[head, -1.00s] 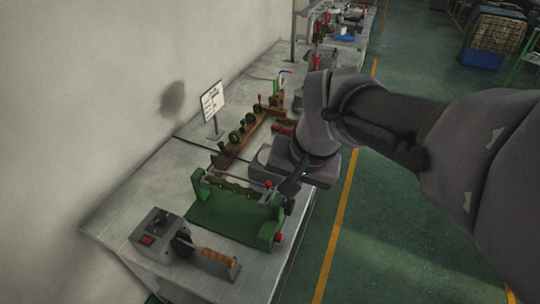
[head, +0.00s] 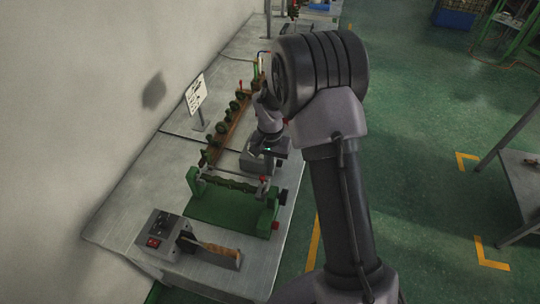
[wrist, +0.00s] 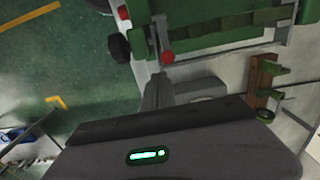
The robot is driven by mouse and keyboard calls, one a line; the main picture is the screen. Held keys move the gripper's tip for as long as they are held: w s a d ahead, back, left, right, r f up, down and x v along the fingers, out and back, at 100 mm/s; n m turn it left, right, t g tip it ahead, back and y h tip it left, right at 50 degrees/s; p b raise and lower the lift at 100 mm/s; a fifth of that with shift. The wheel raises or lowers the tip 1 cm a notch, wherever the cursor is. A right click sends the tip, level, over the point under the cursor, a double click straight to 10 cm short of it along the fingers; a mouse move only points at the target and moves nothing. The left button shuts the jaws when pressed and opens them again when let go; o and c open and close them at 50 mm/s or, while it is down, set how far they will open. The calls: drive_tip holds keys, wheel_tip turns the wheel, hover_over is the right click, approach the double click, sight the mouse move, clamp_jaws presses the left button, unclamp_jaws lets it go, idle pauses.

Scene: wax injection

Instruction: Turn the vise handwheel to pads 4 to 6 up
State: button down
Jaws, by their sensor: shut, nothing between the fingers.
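The green vise (head: 230,208) stands on the bench, with a bar of green pads (head: 228,183) across its top. Its dark handwheel (head: 283,196) is at the right end; it shows as a black round shape in the wrist view (wrist: 118,47). A red knob (wrist: 168,57) on a lever is at the vise's near edge in the wrist view. My gripper (wrist: 160,88) is shut and empty, its fingers pointing at the vise just short of the red knob. In the head view my gripper sits just behind the vise. I cannot read the pad numbers.
A grey control box (head: 160,228) with a red switch and a wooden-handled tool (head: 218,249) lie in front of the vise. A brown rack with green wheels (head: 232,118) and a sign (head: 196,94) stand behind.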

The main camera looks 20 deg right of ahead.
drive_tip(key=shift+f, duration=1.7)
drive_tip(key=shift+w+d+f+g+y+p, duration=0.2)
drive_tip(key=shift+f+g+y+p, duration=0.15)
drive_tip(key=shift+g, duration=0.25)
drive_tip(key=shift+g+y, duration=0.65)
drive_tip(key=shift+g, duration=0.05)
drive_tip(key=shift+f+b, duration=2.25)
drive_tip(key=shift+f, duration=0.95)
